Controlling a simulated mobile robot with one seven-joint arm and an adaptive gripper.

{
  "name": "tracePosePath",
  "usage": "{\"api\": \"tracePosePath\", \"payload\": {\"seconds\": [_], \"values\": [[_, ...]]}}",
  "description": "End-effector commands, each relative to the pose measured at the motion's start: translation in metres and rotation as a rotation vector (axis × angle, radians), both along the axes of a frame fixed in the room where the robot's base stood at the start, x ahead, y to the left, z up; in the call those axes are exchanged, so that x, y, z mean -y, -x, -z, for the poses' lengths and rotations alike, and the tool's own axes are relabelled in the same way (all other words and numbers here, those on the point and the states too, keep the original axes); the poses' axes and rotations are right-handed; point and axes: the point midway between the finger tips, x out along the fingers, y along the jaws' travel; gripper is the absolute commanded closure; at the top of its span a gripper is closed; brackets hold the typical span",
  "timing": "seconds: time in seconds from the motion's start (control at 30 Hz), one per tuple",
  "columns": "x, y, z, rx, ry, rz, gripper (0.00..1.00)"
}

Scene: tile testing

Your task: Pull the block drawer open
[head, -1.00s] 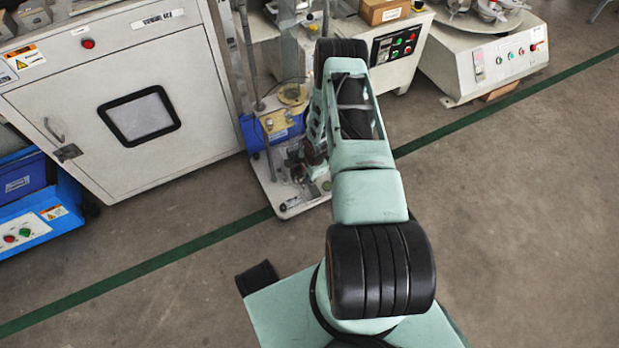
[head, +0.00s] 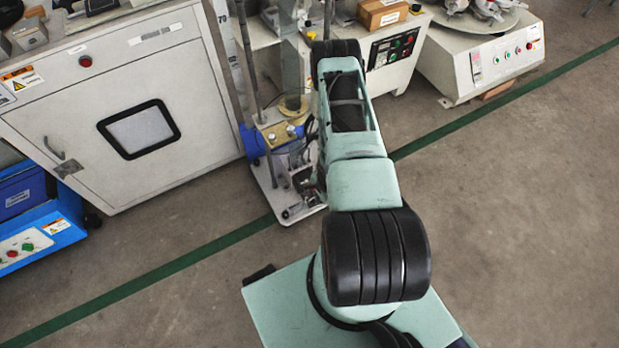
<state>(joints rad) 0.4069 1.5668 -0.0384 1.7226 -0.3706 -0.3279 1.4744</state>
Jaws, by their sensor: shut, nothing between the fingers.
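I cannot make out a block drawer for sure in the head view. My gripper does not show clearly; my own pale green arm reaches up the middle of the picture and its far end is hidden behind the black-capped joint. Just left of the arm a floor stand with a white base (head: 282,208), a blue body (head: 252,140) and upright rods is partly covered by the arm. Dark parts beside the arm on this stand are too small to tell apart.
A white cabinet (head: 190,95) with a windowed door stands at the left. A blue unit (head: 62,222) with buttons is at the far left. A control box (head: 398,50) and a grey machine (head: 500,62) stand behind right. The floor (head: 530,200) at right is clear.

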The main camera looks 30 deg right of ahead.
Motion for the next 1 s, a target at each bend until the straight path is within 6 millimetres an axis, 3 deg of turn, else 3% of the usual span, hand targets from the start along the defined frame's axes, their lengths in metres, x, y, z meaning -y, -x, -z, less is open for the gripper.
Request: {"api": "tracePosePath", "payload": {"seconds": [0.03, 0.23, 0.57, 0.7, 1.0], "values": [[-0.002, 0.020, 0.002, -0.013, -0.006, 0.006, 1.00], [-0.001, 0.046, 0.003, -0.008, -0.005, 0.001, 1.00], [-0.001, 0.048, 0.004, -0.006, -0.004, -0.001, 1.00], [-0.001, 0.047, 0.004, -0.006, -0.003, -0.002, 0.87], [-0.001, 0.046, 0.003, -0.005, -0.003, -0.002, 0.86]]}}
